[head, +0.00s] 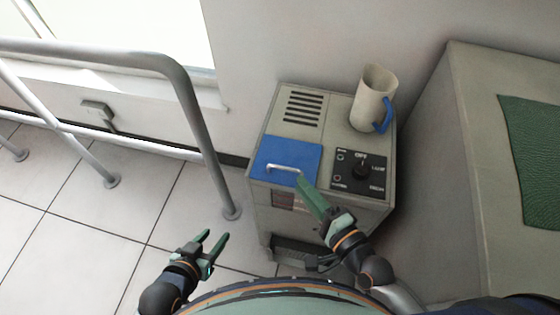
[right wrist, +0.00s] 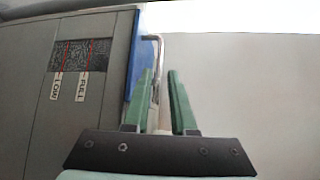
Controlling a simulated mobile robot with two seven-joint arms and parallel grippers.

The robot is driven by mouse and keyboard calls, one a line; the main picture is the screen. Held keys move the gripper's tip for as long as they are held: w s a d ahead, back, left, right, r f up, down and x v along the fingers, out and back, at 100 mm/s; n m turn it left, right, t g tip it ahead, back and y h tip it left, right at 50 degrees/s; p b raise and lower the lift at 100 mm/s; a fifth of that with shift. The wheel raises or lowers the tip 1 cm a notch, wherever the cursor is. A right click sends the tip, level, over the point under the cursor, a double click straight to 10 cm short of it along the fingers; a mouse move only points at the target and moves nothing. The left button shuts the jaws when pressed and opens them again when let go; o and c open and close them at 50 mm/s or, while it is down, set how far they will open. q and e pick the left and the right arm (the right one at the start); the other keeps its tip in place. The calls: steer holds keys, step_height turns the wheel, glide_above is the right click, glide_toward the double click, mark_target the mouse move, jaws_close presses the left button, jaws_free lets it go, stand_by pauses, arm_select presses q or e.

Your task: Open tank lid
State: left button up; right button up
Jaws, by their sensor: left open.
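The tank lid (head: 280,158) is a blue square panel on top of a grey cabinet, lying flat and shut. A silver bar handle (head: 284,167) runs along its front part. My right gripper (head: 307,187) is at the handle's right end. In the right wrist view its two green fingers (right wrist: 158,80) are apart, and the handle (right wrist: 156,62) shows between or just beyond their tips; contact is unclear. The lid's blue edge (right wrist: 145,60) shows beside the left finger. My left gripper (head: 215,240) is open and empty, over the floor left of the cabinet.
A beige jug (head: 374,98) with a blue handle stands at the back right of the cabinet top (head: 334,128). A black dial panel (head: 358,171) is right of the lid. A metal rail (head: 188,110) is on the left. A large grey box (head: 450,150) stands on the right.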

mark_target(280, 160)
steer(key=b+x, duration=0.1)
steer(key=x, duration=0.9)
steer(key=shift+w+a, duration=0.1)
steer(key=shift+w, duration=0.1)
jaws_close()
stand_by(1.0)
